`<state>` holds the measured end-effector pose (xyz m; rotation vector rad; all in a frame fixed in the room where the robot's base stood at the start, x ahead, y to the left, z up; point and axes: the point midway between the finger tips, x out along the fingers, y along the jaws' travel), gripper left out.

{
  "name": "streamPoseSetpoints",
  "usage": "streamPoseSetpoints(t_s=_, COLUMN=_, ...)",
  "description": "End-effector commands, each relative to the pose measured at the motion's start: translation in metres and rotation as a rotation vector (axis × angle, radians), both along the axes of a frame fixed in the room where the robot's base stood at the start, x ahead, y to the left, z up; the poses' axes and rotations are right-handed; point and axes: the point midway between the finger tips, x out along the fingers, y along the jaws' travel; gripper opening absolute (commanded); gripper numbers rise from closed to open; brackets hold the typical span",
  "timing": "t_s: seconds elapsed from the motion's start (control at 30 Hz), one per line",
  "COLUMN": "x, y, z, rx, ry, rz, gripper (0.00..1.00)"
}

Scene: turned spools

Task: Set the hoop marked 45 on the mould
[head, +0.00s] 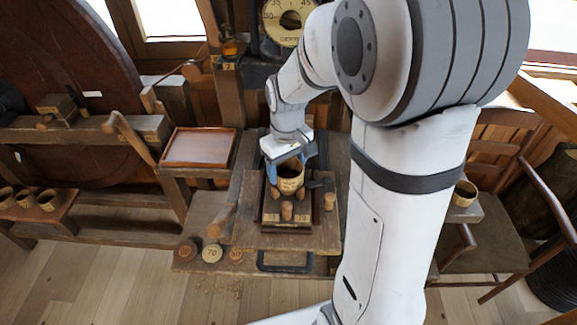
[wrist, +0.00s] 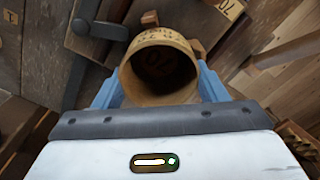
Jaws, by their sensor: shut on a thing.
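A tan, ring-shaped hoop (head: 290,178) is between the blue fingers of my gripper (head: 288,172), over the middle of the wooden bench. In the wrist view the hoop (wrist: 158,45) is tilted toward the camera, with my gripper (wrist: 160,92) shut on it. Dark figures, apparently 70, show inside it; more on its outer rim are hard to read. I do not clearly read 45 on it. Below it is a dark wooden fixture (head: 270,217) with several round pegs. I cannot tell which part is the mould, or whether the hoop touches it.
Several similar hoops (head: 48,201) stand on the left shelf, and one hoop (head: 466,187) stands at the right. Discs, one marked 70 (head: 212,253), lie on the lower ledge. An empty reddish tray (head: 200,147) is left of the fixture. A dial (head: 290,8) is behind.

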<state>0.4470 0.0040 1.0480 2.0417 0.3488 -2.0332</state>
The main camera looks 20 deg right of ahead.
Motion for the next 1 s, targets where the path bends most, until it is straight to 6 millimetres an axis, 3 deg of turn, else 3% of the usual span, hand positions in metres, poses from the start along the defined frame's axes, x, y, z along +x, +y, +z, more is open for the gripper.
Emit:
streamPoseSetpoints(t_s=0.23, x=-0.002, y=0.000, z=-0.010, rx=-0.001, ry=0.009, rz=0.001, gripper=0.45)
streamPoseSetpoints(t_s=0.27, x=-0.003, y=0.000, z=-0.010, rx=-0.001, ry=0.010, rz=0.001, gripper=0.67)
streamPoseSetpoints(t_s=0.5, x=-0.003, y=0.000, z=-0.013, rx=-0.001, ry=0.013, rz=0.001, gripper=0.86)
streamPoseSetpoints(t_s=0.77, x=-0.003, y=0.001, z=-0.013, rx=0.000, ry=0.011, rz=0.000, gripper=0.88)
streamPoseSetpoints(t_s=1.0, x=-0.001, y=0.001, z=0.011, rx=0.001, ry=0.003, rz=0.000, gripper=0.88)
